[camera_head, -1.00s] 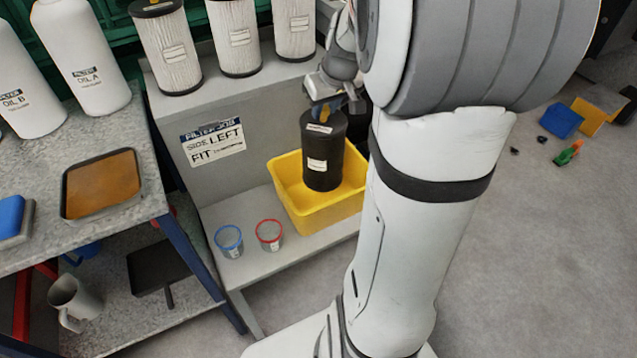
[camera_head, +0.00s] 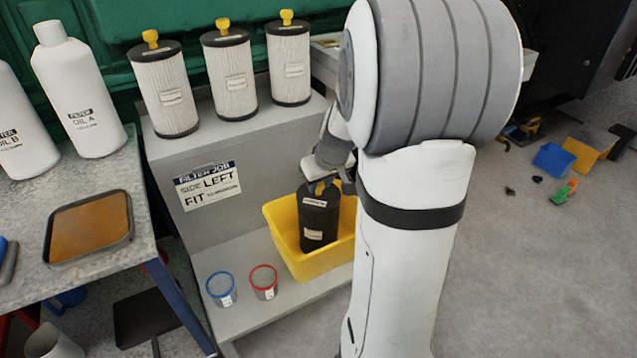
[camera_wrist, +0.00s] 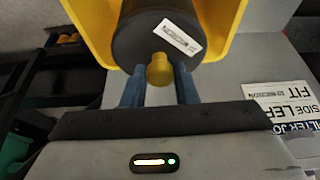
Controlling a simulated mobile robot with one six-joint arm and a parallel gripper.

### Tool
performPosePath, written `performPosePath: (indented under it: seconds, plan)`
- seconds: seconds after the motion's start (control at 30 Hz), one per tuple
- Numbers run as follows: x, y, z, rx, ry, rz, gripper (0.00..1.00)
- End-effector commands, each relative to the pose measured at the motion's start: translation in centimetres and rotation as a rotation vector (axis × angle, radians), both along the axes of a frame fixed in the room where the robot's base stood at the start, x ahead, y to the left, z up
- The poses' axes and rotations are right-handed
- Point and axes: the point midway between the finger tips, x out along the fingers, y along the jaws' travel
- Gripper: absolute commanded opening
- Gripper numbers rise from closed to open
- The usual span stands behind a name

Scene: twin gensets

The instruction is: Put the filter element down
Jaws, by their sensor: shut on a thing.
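The black filter element (camera_head: 318,222) is upright inside the yellow bin (camera_head: 283,240) in the head view. Its lower end is at or below the bin's rim; whether it touches the bin floor I cannot tell. My gripper (camera_head: 321,186) is above it, shut on the yellow knob on its top. In the wrist view the blue fingers of my gripper (camera_wrist: 159,84) flank the yellow knob (camera_wrist: 160,69), with the black top of the filter element (camera_wrist: 140,38) and its white label beyond.
Three white pleated filters (camera_head: 229,75) stand on the grey shelf behind. A blue-rimmed cup (camera_head: 221,289) and a red-rimmed cup (camera_head: 264,282) stand left of the bin. A "SIDE LEFT" sign (camera_head: 208,186) hangs behind. A tray (camera_head: 90,226) and white bottles are on the left table.

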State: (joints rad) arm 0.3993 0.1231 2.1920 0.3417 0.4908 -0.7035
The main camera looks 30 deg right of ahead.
Motion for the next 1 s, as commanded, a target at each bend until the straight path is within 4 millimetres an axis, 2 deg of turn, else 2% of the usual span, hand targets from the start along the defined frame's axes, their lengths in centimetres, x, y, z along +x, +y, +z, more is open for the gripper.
performPosePath:
  seconds: [0.03,0.07,0.3,0.67,0.77,1.0]
  plan:
    - [0.0,0.0,-0.2,-0.001,-0.002,0.0,0.0]
    - [0.0,0.0,-0.3,0.0,0.0,0.0,0.27]
    - [0.0,0.1,-0.1,0.0,0.0,0.001,0.47]
    - [0.0,0.1,0.5,0.0,-0.001,0.001,0.48]
    - [-0.6,0.0,2.0,0.0,-0.004,0.001,0.48]
    - [-2.6,0.0,6.9,-0.002,-0.004,0.001,0.48]
